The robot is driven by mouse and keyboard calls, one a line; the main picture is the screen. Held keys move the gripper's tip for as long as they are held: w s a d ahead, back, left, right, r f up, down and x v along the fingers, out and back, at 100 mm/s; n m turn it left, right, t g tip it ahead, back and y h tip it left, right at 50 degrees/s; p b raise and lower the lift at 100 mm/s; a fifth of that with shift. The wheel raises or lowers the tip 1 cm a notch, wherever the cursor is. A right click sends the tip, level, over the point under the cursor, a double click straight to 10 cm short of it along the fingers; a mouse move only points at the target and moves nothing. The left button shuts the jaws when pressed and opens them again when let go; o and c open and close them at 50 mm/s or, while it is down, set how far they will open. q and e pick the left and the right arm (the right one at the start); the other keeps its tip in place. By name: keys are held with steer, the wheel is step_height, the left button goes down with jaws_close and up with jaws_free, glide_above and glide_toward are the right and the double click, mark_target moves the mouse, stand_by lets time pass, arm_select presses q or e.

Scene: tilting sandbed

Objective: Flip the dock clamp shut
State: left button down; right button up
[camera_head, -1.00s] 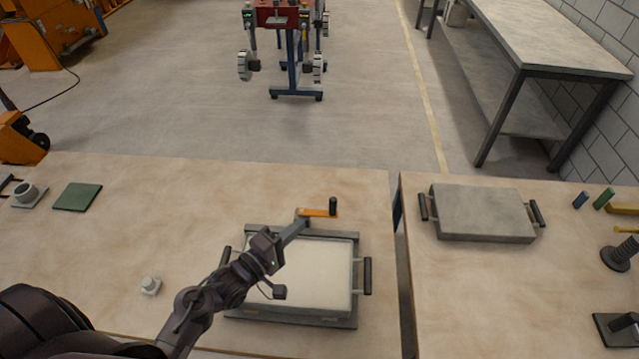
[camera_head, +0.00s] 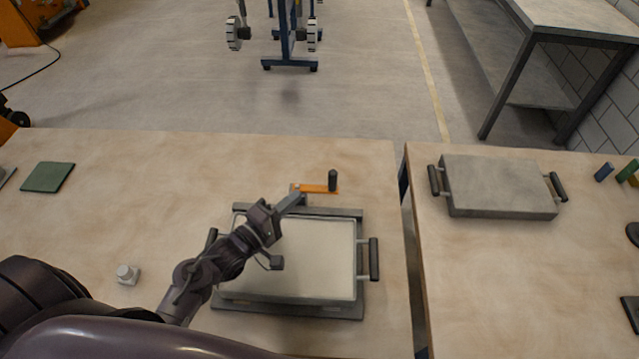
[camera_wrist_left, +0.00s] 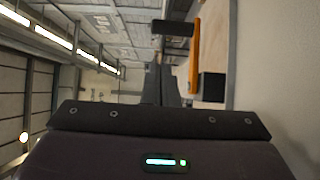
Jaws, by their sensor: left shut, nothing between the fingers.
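The dock clamp is an orange bar (camera_head: 314,188) with an upright black knob (camera_head: 332,180) at its right end, behind the far edge of the sandbed tray. The tray (camera_head: 367,262) has pale sand, a grey frame and dark side handles. My left gripper (camera_head: 299,199) is shut and empty over the tray's far edge, close to the bar's left end; contact cannot be told. In the left wrist view, the shut fingers (camera_wrist_left: 162,84) point towards the orange bar (camera_wrist_left: 195,56), which stands just right of them. My right gripper is not in view.
A lidded grey box (camera_head: 500,187) with two handles sits on the right-hand table, across a narrow gap. A green pad (camera_head: 48,177) and a small white knob (camera_head: 127,274) lie on the left table. The table left of the tray is mostly clear.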

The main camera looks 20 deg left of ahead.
mark_target(319, 189)
arm_select(q)
steer(key=shift+f, duration=0.6)
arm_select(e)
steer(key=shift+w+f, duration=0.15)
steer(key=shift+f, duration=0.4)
arm_select(q)
steer(key=shift+r, duration=0.1)
steer(key=shift+w, duration=0.25)
steer(key=p+x, duration=0.1)
steer(key=x, duration=0.7)
steer(key=shift+d+p, duration=0.1)
steer(key=shift+p, duration=0.2)
steer(key=shift+w+d, duration=0.25)
steer(key=shift+w, duration=0.45)
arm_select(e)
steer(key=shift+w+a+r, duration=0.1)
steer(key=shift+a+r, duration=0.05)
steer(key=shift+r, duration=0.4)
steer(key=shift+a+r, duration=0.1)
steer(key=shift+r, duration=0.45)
arm_select(q)
steer(key=shift+s+m+h, duration=0.2)
steer(key=shift+m+h, duration=0.1)
steer(key=shift+h, duration=0.2)
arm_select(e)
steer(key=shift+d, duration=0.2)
